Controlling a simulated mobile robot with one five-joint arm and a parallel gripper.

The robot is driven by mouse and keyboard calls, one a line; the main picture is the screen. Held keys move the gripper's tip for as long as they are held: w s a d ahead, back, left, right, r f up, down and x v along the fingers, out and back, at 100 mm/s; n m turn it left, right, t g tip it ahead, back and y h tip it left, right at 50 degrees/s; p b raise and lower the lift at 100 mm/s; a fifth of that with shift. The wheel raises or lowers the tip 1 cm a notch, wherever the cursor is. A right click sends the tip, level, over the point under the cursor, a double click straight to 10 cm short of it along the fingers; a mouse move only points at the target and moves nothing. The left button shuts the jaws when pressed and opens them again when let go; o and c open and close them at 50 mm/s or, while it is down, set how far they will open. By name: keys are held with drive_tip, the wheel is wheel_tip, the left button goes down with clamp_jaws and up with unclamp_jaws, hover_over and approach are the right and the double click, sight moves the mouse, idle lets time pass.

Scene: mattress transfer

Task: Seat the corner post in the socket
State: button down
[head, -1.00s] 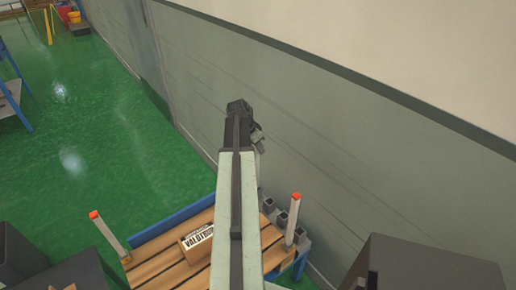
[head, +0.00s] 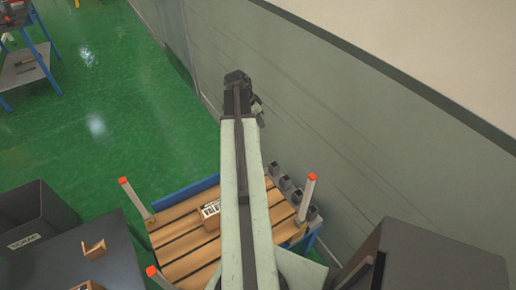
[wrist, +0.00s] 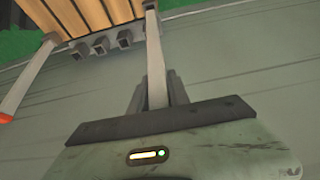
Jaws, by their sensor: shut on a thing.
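My gripper (wrist: 158,90) is shut on a pale, square corner post (wrist: 156,60), which runs up between the jaws to the top edge of the wrist view. In the head view, my gripper (head: 258,112) hangs small and dark by the grey wall, beyond the table; the held post is hard to make out there. A row of grey square sockets (head: 285,184) lines the table's right side. They also show in the wrist view (wrist: 101,45), left of the held post and apart from it. Which socket belongs to the post, I cannot tell.
A slatted wooden bed (head: 178,238) on a blue frame has red-tipped posts at its corners, such as the right one (head: 306,197). A labelled block (head: 209,213) lies on it. Dark bins (head: 35,218) stand left and right.

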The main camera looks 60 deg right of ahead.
wheel_tip(320, 180, down, 7)
drive_tip(key=b, duration=0.5)
drive_tip(key=shift+f+b, duration=0.2)
drive_tip(key=shift+b, duration=0.15)
drive_tip(key=c, duration=1.2)
unclamp_jaws()
drive_tip(key=shift+c, duration=0.2)
drive_tip(key=p+v, duration=1.1)
drive_tip(key=v, duration=0.1)
drive_tip(key=shift+r, duration=0.25)
drive_tip(key=shift+s, duration=0.1)
